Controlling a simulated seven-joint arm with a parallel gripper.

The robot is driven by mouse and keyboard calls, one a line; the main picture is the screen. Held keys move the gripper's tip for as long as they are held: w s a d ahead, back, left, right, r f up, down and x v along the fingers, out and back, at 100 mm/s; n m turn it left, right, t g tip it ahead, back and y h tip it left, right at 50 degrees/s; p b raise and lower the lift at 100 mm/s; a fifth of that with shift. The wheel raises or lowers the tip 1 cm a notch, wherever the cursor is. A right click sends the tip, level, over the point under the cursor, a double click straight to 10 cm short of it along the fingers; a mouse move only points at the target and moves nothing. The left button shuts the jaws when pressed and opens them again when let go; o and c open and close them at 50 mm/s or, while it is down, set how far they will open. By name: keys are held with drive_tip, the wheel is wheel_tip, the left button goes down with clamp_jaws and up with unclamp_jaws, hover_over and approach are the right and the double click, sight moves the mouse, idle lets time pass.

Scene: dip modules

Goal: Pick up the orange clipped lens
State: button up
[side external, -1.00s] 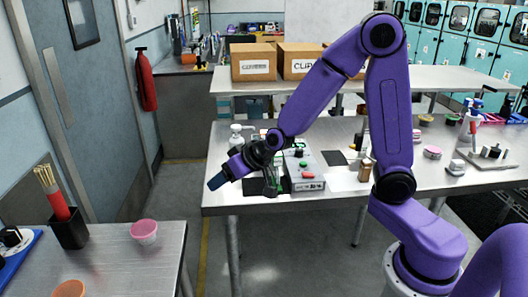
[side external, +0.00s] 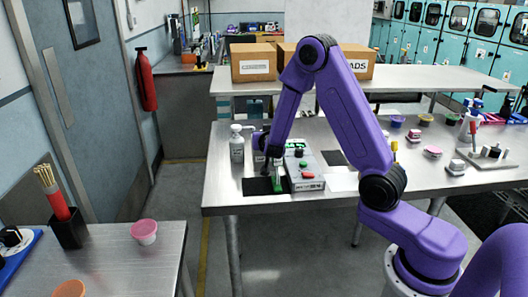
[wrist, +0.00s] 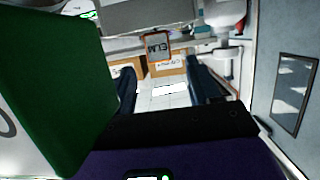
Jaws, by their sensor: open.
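I cannot make out the orange clipped lens for certain in either view. A small orange-rimmed panel with lettering (wrist: 158,45) shows at the top middle of the wrist view; I cannot tell if it is the lens. My gripper (side external: 272,182) is low over the steel table, beside the grey module. Its dark fingers also show in the wrist view (wrist: 166,88), apart with nothing visible between them. A small green part (side external: 278,184) stands right by the fingers; I cannot tell if they touch. A large green block (wrist: 55,85) fills the left of the wrist view.
The grey module with green and red buttons (side external: 303,172) is just right of my gripper. Cardboard boxes (side external: 252,62) stand on the shelf behind.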

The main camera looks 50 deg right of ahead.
drive_tip(key=x, duration=0.6)
drive_tip(key=shift+a, duration=0.1)
clamp_jaws()
